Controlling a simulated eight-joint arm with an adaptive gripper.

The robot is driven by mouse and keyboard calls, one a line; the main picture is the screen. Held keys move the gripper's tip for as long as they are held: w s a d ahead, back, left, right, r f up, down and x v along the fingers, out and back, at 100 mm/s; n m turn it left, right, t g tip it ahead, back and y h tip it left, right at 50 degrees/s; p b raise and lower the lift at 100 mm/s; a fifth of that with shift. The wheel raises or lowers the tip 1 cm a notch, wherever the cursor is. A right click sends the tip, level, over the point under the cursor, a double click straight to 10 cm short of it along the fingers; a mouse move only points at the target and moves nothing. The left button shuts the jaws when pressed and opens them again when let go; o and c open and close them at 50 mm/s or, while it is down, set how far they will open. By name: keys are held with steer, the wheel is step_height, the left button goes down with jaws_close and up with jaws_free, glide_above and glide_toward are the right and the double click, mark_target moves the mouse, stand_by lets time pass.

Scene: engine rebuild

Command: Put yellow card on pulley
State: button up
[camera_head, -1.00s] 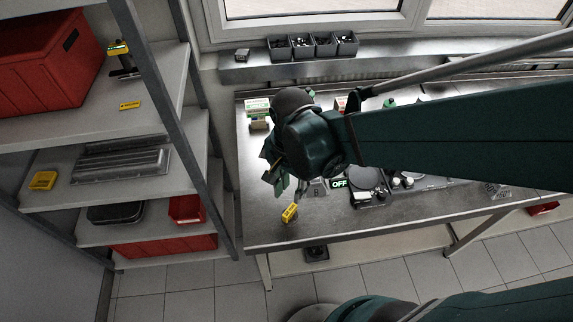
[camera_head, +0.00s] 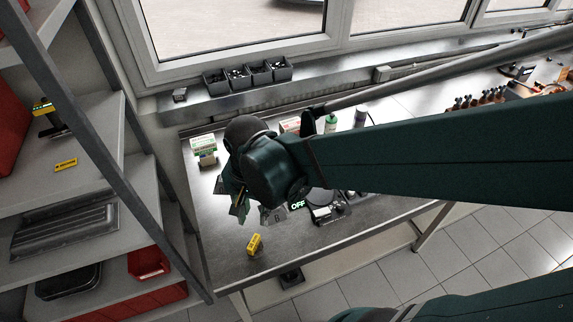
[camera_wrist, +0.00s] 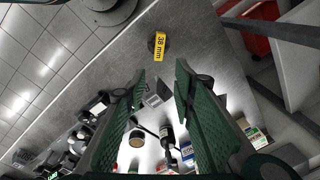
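A yellow card-like block marked "38 mm" (camera_wrist: 160,46) stands near the bench edge in the wrist view, with a small dark round piece beside it. It also shows in the head view (camera_head: 255,244), near the bench's front left corner. I cannot tell for sure which thing is the pulley; a dark round part (camera_head: 321,199) lies on the bench to the right of my gripper. In the head view, my gripper (camera_head: 243,205) hangs above the bench's left part, behind the yellow block.
A grey plate marked B (camera_head: 274,216) and an OFF sign (camera_head: 297,205) lie on the bench (camera_head: 222,262). Several dark bins (camera_head: 240,78) line the window sill. Shelves at left hold another yellow tag (camera_head: 66,164) and a red bin (camera_head: 148,262). The bench's front left is mostly clear.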

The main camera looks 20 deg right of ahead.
steer(key=d+r+n+t, duration=0.6)
steer(key=d+r+n, duration=0.1)
steer(key=d+r, duration=0.5)
steer(key=shift+d+r+n, duration=0.15)
steer(key=shift+r+n, duration=0.25)
steer(key=shift+r, duration=0.1)
